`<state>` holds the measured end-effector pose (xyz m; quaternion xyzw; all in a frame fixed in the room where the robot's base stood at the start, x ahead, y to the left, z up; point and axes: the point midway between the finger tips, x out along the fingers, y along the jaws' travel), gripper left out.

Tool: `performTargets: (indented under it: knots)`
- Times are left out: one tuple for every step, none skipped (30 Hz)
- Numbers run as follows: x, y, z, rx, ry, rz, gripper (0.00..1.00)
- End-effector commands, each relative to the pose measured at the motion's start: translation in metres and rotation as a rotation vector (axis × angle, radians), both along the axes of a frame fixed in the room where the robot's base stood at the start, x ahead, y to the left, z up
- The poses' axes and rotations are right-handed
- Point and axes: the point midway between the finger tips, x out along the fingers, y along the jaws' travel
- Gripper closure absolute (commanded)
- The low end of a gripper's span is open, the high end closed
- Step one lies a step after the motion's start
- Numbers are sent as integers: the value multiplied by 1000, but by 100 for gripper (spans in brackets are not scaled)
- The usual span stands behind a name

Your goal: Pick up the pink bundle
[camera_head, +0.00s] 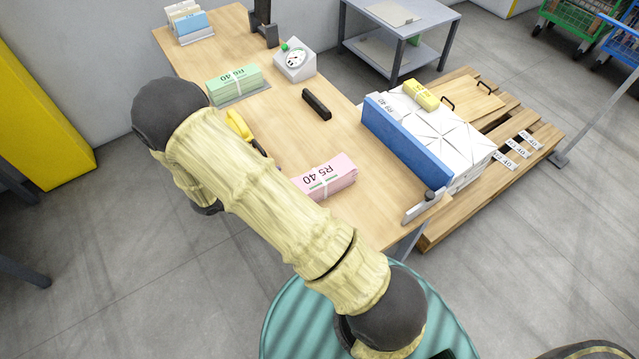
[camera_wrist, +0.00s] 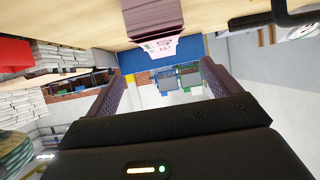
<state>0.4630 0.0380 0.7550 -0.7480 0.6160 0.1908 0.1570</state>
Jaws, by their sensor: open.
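The pink bundle (camera_head: 327,176) lies on the wooden table in the head view, marked "R5 40" with a white band around it. My arm passes in front of its left end. In the wrist view the bundle (camera_wrist: 152,18) hangs from the top edge of an upside-down picture, ahead of my fingers. My gripper (camera_wrist: 160,72) is open and empty, its two dark fingers spread wide. The bundle is apart from the fingers and not between them. In the head view my gripper is hidden behind my arm.
On the table (camera_head: 285,135) are a green bundle (camera_head: 234,83), a dial scale (camera_head: 295,62), a black bar (camera_head: 316,104) and a yellow object (camera_head: 238,124) partly behind my arm. A blue board (camera_head: 405,142) stands along the right edge, beside a pallet (camera_head: 440,236) with white stacks.

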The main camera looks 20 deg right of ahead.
Motion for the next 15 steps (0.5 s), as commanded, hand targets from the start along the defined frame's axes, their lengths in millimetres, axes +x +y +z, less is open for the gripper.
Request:
performTargets:
  knots:
    - [1,-9,-5,-2,2,-3,11]
    - [2,-14,-8,-2,3,-3,11]
    - [3,-20,-11,-3,1,-4,11]
    - [4,-24,-14,-1,2,-4,11]
    - [5,-29,-16,-3,3,-2,11]
    - [6,-35,-20,-3,3,-3,11]
    - [7,-40,-22,-2,3,-3,11]
    - [8,-44,-25,-2,2,-2,11]
    - [9,-51,-28,-2,2,-3,11]
    - [9,-55,-31,-2,3,-3,11]
    - [10,-59,-33,-3,3,-2,11]
    - [12,-64,-35,-1,1,-3,11]
    - [12,-67,-37,-1,1,-3,11]
    - [13,-69,-38,-1,1,-2,11]
    - [13,-71,-40,0,1,0,11]
